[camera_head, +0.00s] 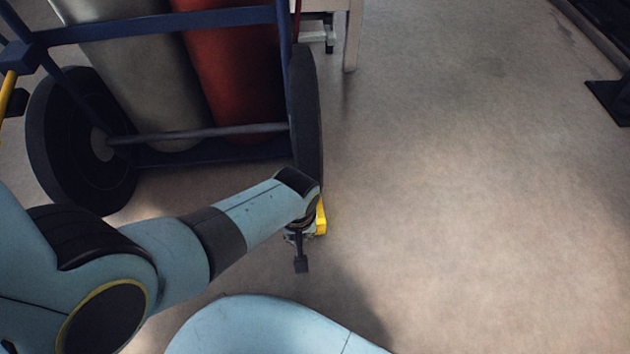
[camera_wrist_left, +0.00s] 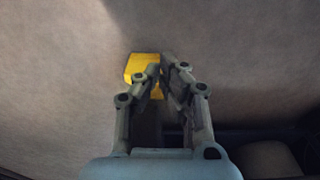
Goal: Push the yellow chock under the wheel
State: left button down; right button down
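The yellow chock (camera_head: 321,220) lies on the floor at the near side of the cart's right wheel (camera_head: 308,120), partly hidden by my left wrist. Whether it touches the wheel is hidden in the head view. In the left wrist view the chock (camera_wrist_left: 139,65) shows beyond the fingers, with a bit of yellow between them. My left gripper (camera_wrist_left: 160,68) points down at it, its fingertips drawn close together. It looks shut, with the chock beside and behind the tips rather than clearly between them. My right gripper is not in view.
The blue-framed cart carries a grey cylinder (camera_head: 150,75) and a red cylinder (camera_head: 235,75). Its left wheel (camera_head: 75,140) stands farther left. A pale table leg (camera_head: 352,40) is behind. The floor (camera_head: 460,200) to the right is clear, up to a dark stand (camera_head: 610,100).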

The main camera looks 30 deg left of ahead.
pick_arm(q)
jog(key=s+a+r+m+t, duration=0.25)
jog(key=s+a+r, duration=0.4)
jog(key=r, duration=0.35)
jog(key=s+r+m, duration=0.2)
jog(key=r, duration=0.7)
jog(key=s+a+r+m+t, duration=0.1)
jog(key=s+r+m, duration=0.1)
jog(key=r, duration=0.7)
jog(key=shift+s+m, duration=0.25)
jog(key=shift+m, duration=0.2)
jog(key=c, duration=2.1)
grip_release()
jog(key=shift+r, duration=0.1)
